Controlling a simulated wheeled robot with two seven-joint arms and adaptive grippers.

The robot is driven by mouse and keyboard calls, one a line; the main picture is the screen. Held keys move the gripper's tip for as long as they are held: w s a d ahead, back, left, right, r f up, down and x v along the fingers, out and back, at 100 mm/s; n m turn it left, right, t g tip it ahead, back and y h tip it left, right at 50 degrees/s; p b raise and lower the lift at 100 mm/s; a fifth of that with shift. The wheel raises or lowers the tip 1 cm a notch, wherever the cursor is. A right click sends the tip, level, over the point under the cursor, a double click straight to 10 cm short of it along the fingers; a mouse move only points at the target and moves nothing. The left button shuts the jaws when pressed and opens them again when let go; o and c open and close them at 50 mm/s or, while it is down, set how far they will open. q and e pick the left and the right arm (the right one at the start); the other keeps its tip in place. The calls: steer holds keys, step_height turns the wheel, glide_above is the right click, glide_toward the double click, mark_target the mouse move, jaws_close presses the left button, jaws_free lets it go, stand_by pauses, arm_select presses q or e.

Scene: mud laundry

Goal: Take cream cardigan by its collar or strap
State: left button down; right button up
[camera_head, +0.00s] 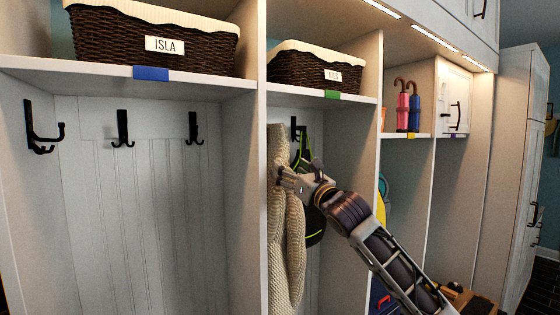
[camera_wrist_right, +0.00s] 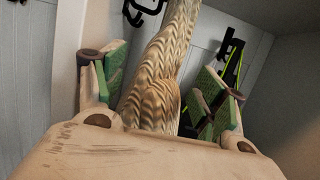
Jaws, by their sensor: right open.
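The cream cardigan (camera_head: 290,235) hangs in the second cubby, against the left divider. Its knitted upper part (camera_wrist_right: 165,75) fills the middle of the right wrist view. My right gripper (camera_head: 277,174) reaches in from the right and is at the cardigan's upper part. In the right wrist view the fingers of my right gripper (camera_wrist_right: 160,95) are spread, with the knit showing between them. I cannot tell whether either finger touches the knit. The cardigan's top and what it hangs from are not clear. My left gripper is not in view.
A black hook (camera_head: 297,130) and a dark bag with yellow-green edging (camera_head: 315,228) are right behind the cardigan. The left cubby has several empty black hooks (camera_head: 122,130). Wicker baskets (camera_head: 160,48) stand on the shelf above. Dividers (camera_head: 249,200) bound the cubby closely.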

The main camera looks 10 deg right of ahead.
mark_target(281, 161)
steer(key=shift+p+x, duration=0.35)
steer(key=shift+x, duration=0.4)
steer(key=shift+p+x, duration=1.4)
steer(key=shift+x, duration=0.3)
steer(key=shift+w+a+r+p, duration=0.25)
steer(key=shift+w+p, duration=0.1)
steer(key=shift+w, duration=0.15)
